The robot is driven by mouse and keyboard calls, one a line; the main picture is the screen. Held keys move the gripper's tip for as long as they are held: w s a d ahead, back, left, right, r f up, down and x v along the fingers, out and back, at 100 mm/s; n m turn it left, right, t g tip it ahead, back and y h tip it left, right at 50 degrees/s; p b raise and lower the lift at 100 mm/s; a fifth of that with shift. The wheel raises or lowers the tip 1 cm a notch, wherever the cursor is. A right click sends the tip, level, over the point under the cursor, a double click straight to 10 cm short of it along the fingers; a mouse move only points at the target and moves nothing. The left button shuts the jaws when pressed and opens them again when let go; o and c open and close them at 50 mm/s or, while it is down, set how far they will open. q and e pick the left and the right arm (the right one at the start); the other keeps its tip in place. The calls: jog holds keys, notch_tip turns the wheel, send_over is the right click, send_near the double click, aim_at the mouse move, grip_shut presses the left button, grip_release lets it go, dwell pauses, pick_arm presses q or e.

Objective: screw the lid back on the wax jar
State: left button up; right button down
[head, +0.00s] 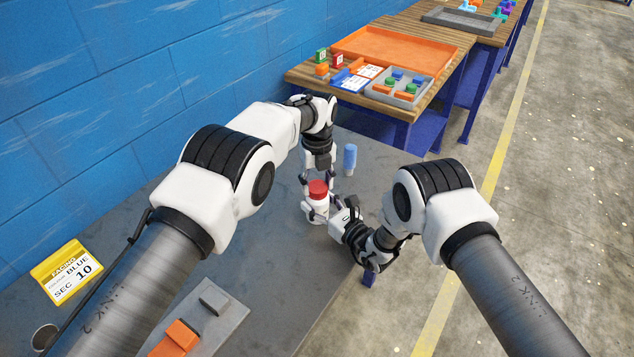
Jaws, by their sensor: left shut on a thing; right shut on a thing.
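The wax jar (317,214) is white and stands upright on the grey tabletop, in the middle of the head view. Its red lid (318,188) is at the top of the jar, level as far as I can see; whether the threads are engaged cannot be told. My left gripper (319,182) points down from above and is shut on the lid, one finger on each side. My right gripper (319,205) comes in from the right, low and sideways, and is shut on the jar body. Its fingers hide part of the jar.
A blue bottle (349,160) stands close behind the jar to the right. A grey foam mould (222,327) with orange and grey pieces lies at the front. A yellow sign (66,272) is at the left. A wooden bench (300,75) with trays stands behind.

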pick_arm(q)
jog(key=shift+m, duration=1.2)
jog(key=o, duration=0.8)
notch_tip(320, 180, up, 12)
jog(key=shift+r, duration=0.1)
pick_arm(e)
jog(key=shift+c, duration=1.2)
grip_release()
